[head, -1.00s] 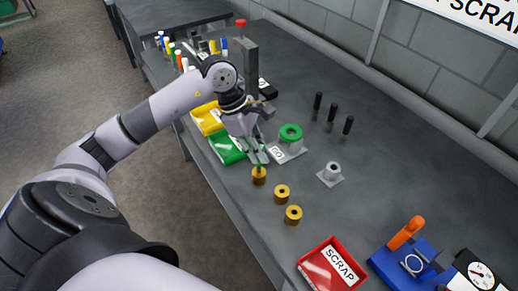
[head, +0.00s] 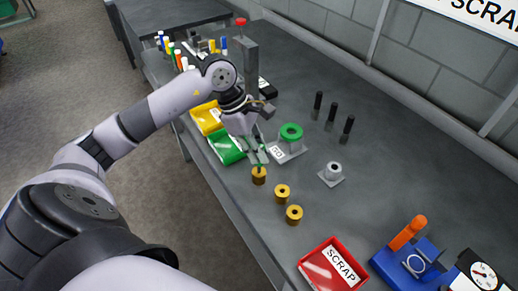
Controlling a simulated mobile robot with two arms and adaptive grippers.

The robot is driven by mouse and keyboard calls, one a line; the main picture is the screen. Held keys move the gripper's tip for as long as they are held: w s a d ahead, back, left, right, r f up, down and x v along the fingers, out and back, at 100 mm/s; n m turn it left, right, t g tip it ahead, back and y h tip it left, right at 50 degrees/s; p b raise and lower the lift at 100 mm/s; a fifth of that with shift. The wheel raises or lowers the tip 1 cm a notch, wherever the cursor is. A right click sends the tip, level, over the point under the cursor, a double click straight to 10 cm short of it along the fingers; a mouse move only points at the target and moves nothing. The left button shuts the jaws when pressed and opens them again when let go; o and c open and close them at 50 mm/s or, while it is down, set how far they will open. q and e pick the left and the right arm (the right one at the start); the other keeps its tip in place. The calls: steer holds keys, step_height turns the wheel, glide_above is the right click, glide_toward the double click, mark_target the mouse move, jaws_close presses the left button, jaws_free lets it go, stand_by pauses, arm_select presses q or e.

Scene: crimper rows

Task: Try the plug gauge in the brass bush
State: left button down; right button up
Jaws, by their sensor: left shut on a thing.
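Three brass bushes stand in a slanting row on the bench: the far one (head: 259,175), the middle one (head: 282,194) and the near one (head: 294,214). My left gripper (head: 259,156) points down right over the far bush, shut on the plug gauge. Only a small green part of the plug gauge (head: 262,168) shows between the fingertips and the bush top. The fingers hide the rest, and I cannot tell whether it is inside the bore. My right gripper is not in view.
A green ring (head: 291,132) on a labelled plate and a grey stand (head: 331,172) are to the right. Green (head: 226,147) and yellow (head: 207,117) bins lie left. A red SCRAP bin (head: 332,266) and a blue fixture (head: 410,262) are in front; black pins (head: 331,112) stand behind.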

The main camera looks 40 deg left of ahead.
arm_select(q)
steer(key=shift+b, duration=0.35)
stand_by(0.4)
steer(key=shift+f+b, duration=0.3)
steer(key=shift+f, duration=0.05)
stand_by(0.3)
steer(key=shift+r, duration=0.15)
stand_by(0.8)
steer(key=shift+r+p, duration=1.45)
steer(key=shift+r, duration=1.1)
